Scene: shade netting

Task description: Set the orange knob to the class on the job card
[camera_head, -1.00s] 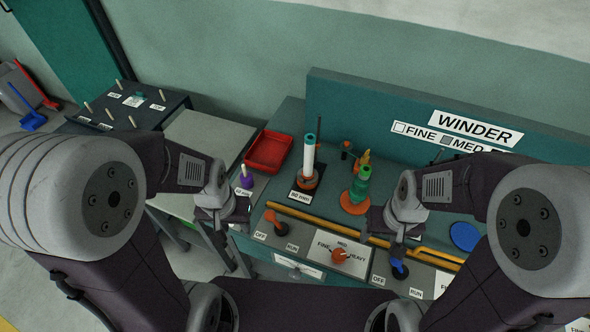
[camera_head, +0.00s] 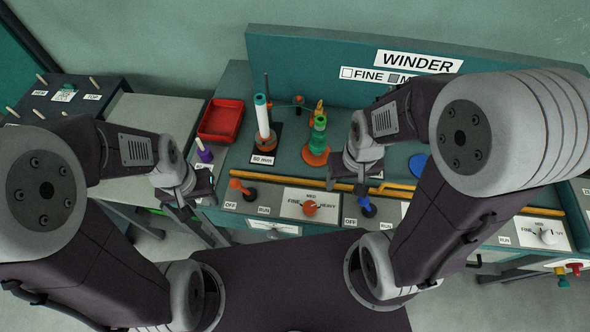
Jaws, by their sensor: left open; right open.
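The orange knob (camera_head: 310,208) sits on a white plate (camera_head: 297,203) on the bench's front panel, with FINE at its left, MED above and HEAVY at its right. Its pointer direction is too small to tell. A white class strip (camera_head: 362,74) under the WINDER sign (camera_head: 419,62) shows an empty box by FINE and a grey box beside it; my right arm hides the rest. My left gripper (camera_head: 184,198) is open, left of the bench and apart from the knob. My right gripper (camera_head: 364,186) is open, above and right of the knob, near a blue lever.
An orange lever (camera_head: 241,188) and a blue lever (camera_head: 363,197) flank the knob's plate. Behind are a spool marked 80 mm (camera_head: 263,126), a green spool (camera_head: 317,140), a red tray (camera_head: 221,121) and yellow rods (camera_head: 297,178). A white knob (camera_head: 548,237) is far right.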

